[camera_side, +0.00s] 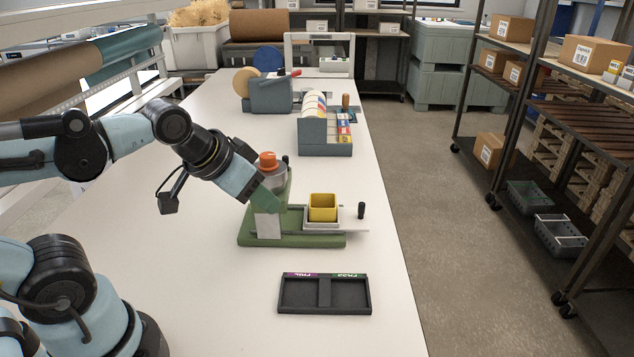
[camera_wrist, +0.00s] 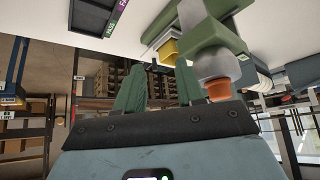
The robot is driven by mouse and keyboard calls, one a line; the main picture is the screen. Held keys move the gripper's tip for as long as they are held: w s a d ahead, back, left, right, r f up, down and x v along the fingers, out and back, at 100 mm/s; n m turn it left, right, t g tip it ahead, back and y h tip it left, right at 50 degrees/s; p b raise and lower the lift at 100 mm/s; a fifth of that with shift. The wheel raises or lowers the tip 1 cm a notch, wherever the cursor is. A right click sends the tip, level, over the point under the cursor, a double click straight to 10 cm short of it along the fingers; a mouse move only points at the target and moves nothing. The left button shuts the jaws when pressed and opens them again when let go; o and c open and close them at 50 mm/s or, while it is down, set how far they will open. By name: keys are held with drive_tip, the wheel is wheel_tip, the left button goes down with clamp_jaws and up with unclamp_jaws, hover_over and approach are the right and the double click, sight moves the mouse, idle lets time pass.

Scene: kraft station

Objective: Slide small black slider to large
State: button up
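The green machine (camera_side: 290,239) stands on the white table, with an orange cap (camera_side: 268,160) on a grey bowl at its top. A small upright black knob (camera_side: 361,210) stands on the pale plate at its right end, beside a yellow cup (camera_side: 323,207). A small dark piece (camera_side: 286,159) also shows by the bowl. I cannot tell which is the slider, and no size marks are readable. My gripper (camera_wrist: 160,66) is open and empty in the wrist view. In the side view it is at the machine's left, its fingertips hard to make out. The machine also shows in the wrist view (camera_wrist: 220,35).
A black two-part tray (camera_side: 325,294) lies in front of the machine. A grey rack (camera_side: 325,135) and a grey holder with discs (camera_side: 270,96) stand behind it. The table is clear to the left and around the tray. Shelves stand across the floor at right.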

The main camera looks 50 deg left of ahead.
wheel_tip(320, 180, up, 16)
drive_tip(key=f, duration=0.1)
drive_tip(key=n+g, duration=0.6)
drive_tip(key=g, duration=0.1)
hover_over(285, 156)
wheel_tip(285, 156, down, 17)
drive_tip(key=shift+f, duration=0.15)
idle(0.4)
drive_tip(key=shift+c, duration=0.5)
clamp_jaws()
